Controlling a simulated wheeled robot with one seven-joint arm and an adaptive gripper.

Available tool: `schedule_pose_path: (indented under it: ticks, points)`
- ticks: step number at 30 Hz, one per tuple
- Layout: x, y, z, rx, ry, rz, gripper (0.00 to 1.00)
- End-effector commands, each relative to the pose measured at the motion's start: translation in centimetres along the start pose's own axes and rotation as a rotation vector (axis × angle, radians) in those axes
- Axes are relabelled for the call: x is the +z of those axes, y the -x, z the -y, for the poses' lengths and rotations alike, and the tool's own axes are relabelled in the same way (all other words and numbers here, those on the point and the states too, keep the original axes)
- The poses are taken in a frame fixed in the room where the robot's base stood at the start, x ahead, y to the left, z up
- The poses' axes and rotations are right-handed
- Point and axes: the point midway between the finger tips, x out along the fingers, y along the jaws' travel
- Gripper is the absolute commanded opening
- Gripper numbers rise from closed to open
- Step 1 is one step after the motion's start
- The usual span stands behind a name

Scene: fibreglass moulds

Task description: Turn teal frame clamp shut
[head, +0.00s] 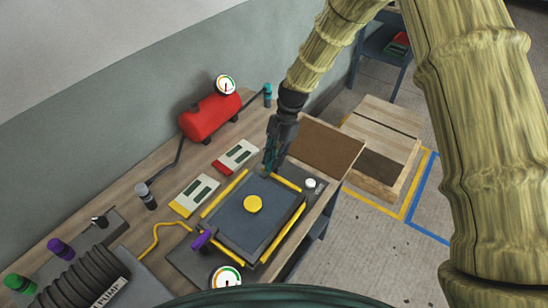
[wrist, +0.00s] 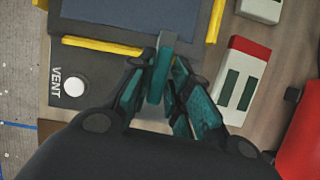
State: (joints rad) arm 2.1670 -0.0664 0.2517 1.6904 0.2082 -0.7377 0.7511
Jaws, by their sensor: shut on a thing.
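The teal frame clamp (wrist: 157,86) is between my fingers at the edge of the dark framed mould in the wrist view. A grey part of it (wrist: 167,41) reaches toward the dark plate. My gripper (wrist: 165,64) is shut on the clamp; its fingers also have teal faces, so the clamp's outline is partly hidden. In the head view my gripper (head: 267,167) points down at the far corner of the mould frame (head: 253,216) and covers most of the clamp. I cannot tell the clamp's exact angle. A purple clamp handle (head: 202,240) is at the near left corner.
A yellow disc (head: 253,204) lies on the mould, with yellow strips around it. A white VENT knob (head: 310,184) is to the right. Two panels (head: 236,156) lie left of my gripper. A red tank (head: 210,117) stands behind; a pump (head: 90,275) is at lower left.

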Motion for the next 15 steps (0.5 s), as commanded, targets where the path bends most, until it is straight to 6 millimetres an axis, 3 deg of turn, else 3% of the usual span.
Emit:
schedule_pose_path:
  ticks: [8,9,11,15]
  points:
    - [-0.01,0.02,0.01,0.000,0.000,-0.001,0.00]
    - [-0.01,0.02,0.02,0.000,0.000,-0.001,0.23]
    - [-0.01,0.02,0.01,0.000,0.000,0.000,0.34]
    - [-0.01,0.01,0.01,0.000,0.000,0.000,0.36]
